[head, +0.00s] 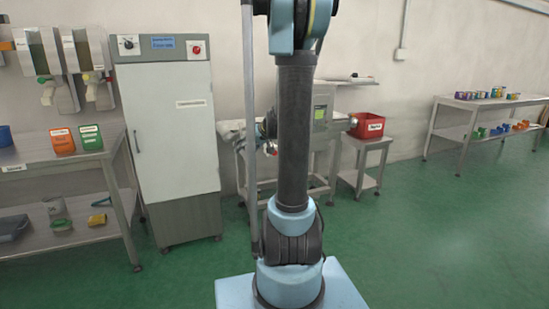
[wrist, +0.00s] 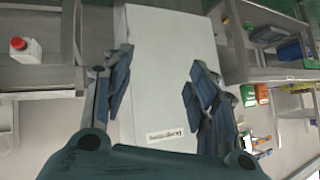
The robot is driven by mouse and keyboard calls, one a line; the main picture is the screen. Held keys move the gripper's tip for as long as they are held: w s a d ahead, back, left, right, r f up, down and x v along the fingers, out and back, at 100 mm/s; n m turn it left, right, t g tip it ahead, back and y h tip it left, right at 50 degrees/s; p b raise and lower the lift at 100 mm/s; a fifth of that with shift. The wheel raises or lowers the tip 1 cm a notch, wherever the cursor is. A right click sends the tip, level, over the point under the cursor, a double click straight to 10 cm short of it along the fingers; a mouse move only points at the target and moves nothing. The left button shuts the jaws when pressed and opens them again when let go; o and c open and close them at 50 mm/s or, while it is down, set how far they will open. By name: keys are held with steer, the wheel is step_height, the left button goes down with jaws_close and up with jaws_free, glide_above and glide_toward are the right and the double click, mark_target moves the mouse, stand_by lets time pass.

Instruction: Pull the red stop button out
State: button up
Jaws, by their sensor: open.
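A round red button (head: 196,49) sits on a small white plate at the top right of the grey-white cabinet (head: 160,130) in the head view. My arm stands in the middle of that view, to the right of the cabinet; I cannot make out my gripper there for certain. In the wrist view, my gripper (wrist: 158,68) is open and empty, its two blue-grey fingers spread apart. A pale panel with a label (wrist: 165,133), apparently the cabinet door, lies beyond the fingers. I cannot see the red button in the wrist view.
A metal bench (head: 62,158) with orange and green boxes stands left of the cabinet. My arm partly hides a machine with a screen (head: 322,110). A red bin (head: 367,125) sits on a small table to its right. Green floor is free at the right.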

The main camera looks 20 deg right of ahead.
steer(key=w+d+f+t, duration=0.35)
steer(key=w+d, duration=0.25)
steer(key=w, duration=0.4)
steer(key=w+d+f+t, duration=0.2)
steer(key=w+d+f, duration=0.2)
steer(key=w+d, duration=0.5)
steer(key=w+d+f+m+t+h, duration=0.1)
steer(key=w+d+f+t, duration=0.1)
steer(key=d+f, duration=0.4)
steer(key=w+d+f+m+t+h, duration=0.2)
steer(key=w+d+f, duration=0.3)
steer(key=f, duration=0.4)
steer(key=shift+d+f, duration=0.2)
steer(key=shift+d, duration=0.3)
